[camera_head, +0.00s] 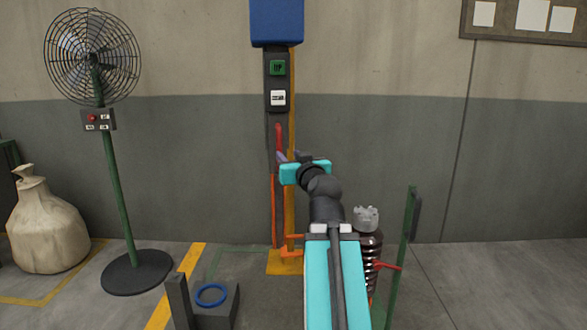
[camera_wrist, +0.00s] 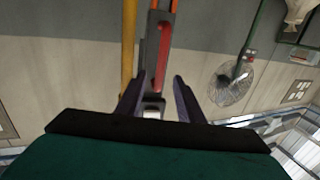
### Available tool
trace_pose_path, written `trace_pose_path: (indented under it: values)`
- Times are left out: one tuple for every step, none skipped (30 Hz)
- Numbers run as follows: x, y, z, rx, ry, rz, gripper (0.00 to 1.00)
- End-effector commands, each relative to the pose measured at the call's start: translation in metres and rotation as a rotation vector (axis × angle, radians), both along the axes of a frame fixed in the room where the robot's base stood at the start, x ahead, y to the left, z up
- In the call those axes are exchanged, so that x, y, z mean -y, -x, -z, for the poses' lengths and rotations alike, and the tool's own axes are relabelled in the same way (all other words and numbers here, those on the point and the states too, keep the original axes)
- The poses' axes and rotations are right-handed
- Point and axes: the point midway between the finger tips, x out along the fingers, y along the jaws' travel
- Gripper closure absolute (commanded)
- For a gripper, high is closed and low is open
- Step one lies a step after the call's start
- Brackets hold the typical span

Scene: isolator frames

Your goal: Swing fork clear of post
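An upright red handle (camera_head: 278,137) shows on the front of a dark narrow panel on the wall-side column. My gripper (camera_head: 289,157) is in front of its lower part in the head view. In the wrist view my gripper (camera_wrist: 159,77) has two purple fingers spread apart, with the red handle (camera_wrist: 164,48) beyond their tips. I see no finger touching it. A ribbed dark post (camera_head: 373,245) with a grey jawed top (camera_head: 366,218) stands right of my arm, partly hidden by it. A small red lever (camera_head: 388,266) sticks out there. I cannot tell which part is the fork.
A yellow column (camera_head: 291,205) and an orange rod (camera_head: 274,210) run down behind my gripper. A green pole (camera_head: 401,255) stands close right of my arm. A blue ring (camera_head: 211,295) lies on a dark stand at front left. A fan (camera_head: 93,57) stands farther left.

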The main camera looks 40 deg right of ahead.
Motion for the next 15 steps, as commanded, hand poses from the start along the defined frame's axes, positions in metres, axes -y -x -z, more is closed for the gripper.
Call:
trace_pose_path:
  values:
    - [-0.004, 0.007, 0.004, 0.001, 0.001, 0.001, 0.66]
    - [-0.004, 0.008, 0.004, 0.001, 0.001, 0.001, 0.66]
    - [-0.004, 0.008, 0.004, 0.000, 0.002, 0.000, 0.66]
    - [-0.004, 0.009, 0.003, 0.001, 0.003, 0.000, 0.66]
    - [-0.005, 0.010, 0.003, 0.000, 0.002, 0.000, 0.66]
    - [-0.005, 0.012, 0.003, 0.000, 0.002, -0.001, 0.66]
    - [-0.006, 0.013, 0.003, 0.001, 0.001, -0.001, 0.66]
    - [-0.006, 0.014, 0.003, 0.001, 0.001, -0.001, 0.66]
    - [-0.007, 0.016, 0.003, 0.001, 0.002, -0.001, 0.66]
    - [-0.007, 0.017, 0.003, 0.001, 0.002, 0.000, 0.66]
    - [-0.008, 0.018, 0.003, 0.001, 0.002, -0.001, 0.66]
    - [-0.008, 0.020, 0.003, 0.000, 0.002, -0.001, 0.66]
    - [-0.009, 0.021, 0.003, 0.000, 0.002, -0.001, 0.66]
    - [-0.009, 0.022, 0.003, 0.000, 0.002, 0.000, 0.66]
    - [-0.010, 0.023, 0.003, 0.000, 0.002, 0.000, 0.66]
